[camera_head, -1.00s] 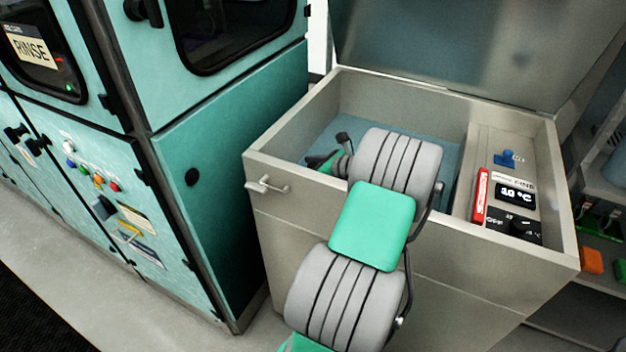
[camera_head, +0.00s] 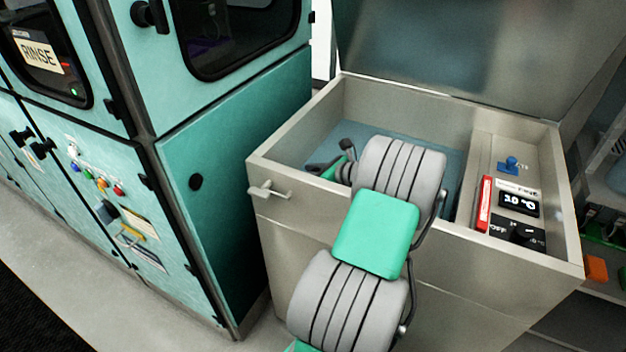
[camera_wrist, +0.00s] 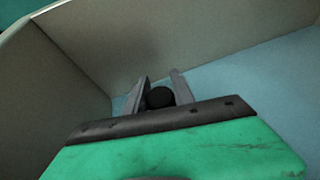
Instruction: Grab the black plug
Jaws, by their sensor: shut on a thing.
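The black plug (camera_wrist: 159,97) shows in the wrist view as a dark round piece between the two fingers of my gripper (camera_wrist: 160,90). My gripper is shut on it, near the corner of the basin. In the head view, my arm reaches over the front wall into the open basin (camera_head: 400,97). The basin has a blue floor (camera_wrist: 265,85) and grey walls.
The open lid (camera_head: 450,45) stands behind. A teal cabinet (camera_head: 225,165) stands close on the left.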

